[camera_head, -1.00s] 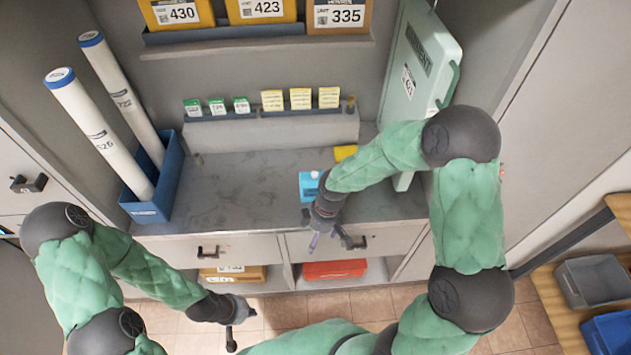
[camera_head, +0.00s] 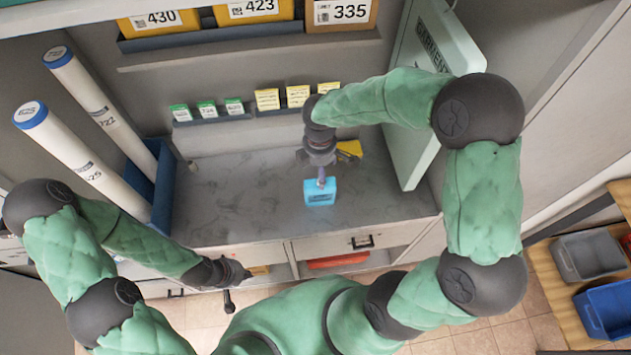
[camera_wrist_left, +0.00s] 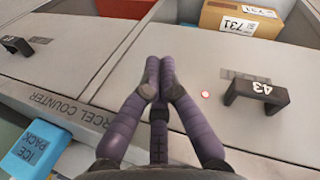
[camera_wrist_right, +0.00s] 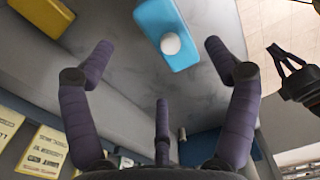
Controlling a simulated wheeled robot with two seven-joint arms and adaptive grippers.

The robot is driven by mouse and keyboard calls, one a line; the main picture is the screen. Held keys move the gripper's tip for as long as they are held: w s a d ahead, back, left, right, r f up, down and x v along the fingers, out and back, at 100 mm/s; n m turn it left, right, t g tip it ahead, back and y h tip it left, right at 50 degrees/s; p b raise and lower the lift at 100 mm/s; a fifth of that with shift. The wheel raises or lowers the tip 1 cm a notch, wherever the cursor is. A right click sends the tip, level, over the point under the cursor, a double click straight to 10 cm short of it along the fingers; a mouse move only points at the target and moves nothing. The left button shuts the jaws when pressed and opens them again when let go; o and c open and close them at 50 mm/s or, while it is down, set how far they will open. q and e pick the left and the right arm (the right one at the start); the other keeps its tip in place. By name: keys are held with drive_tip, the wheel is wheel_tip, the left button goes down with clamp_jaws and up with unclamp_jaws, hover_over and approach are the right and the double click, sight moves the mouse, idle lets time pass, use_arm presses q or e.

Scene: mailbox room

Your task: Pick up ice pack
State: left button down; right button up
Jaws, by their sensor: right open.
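The ice pack (camera_head: 320,193) is a light blue block standing on the grey counter (camera_head: 250,185) in the head view. It also shows in the left wrist view (camera_wrist_left: 35,152), with its name on its side, and in the right wrist view (camera_wrist_right: 165,35), with a round white cap. My right gripper (camera_head: 322,178) is just behind and above the pack in the head view. In the right wrist view its fingers are spread wide, with the pack beyond the fingertips, not held. My left gripper (camera_head: 238,283) is low before the drawer fronts, its fingertips together and empty.
A blue bin (camera_head: 165,190) with two white tubes (camera_head: 90,85) stands at the left. A pale green case (camera_head: 425,100) leans at the right. A row of small cards (camera_head: 235,106) stands behind my right gripper. A yellow item (camera_head: 349,148) is beside my right wrist.

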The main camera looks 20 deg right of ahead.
drive_tip(key=b, duration=0.1)
hover_over(314, 197)
drive_tip(key=w+d, duration=0.2)
drive_tip(key=d, duration=0.1)
drive_tip(key=f, duration=0.4)
drive_tip(key=shift+w+a+f, duration=0.15)
drive_tip(key=shift+w+f, duration=0.05)
drive_tip(key=shift+f, duration=0.1)
wheel_tip(314, 197, down, 6)
drive_tip(key=shift+r+b, duration=0.15)
drive_tip(key=shift+b, duration=0.6)
drive_tip(key=c, duration=1.6)
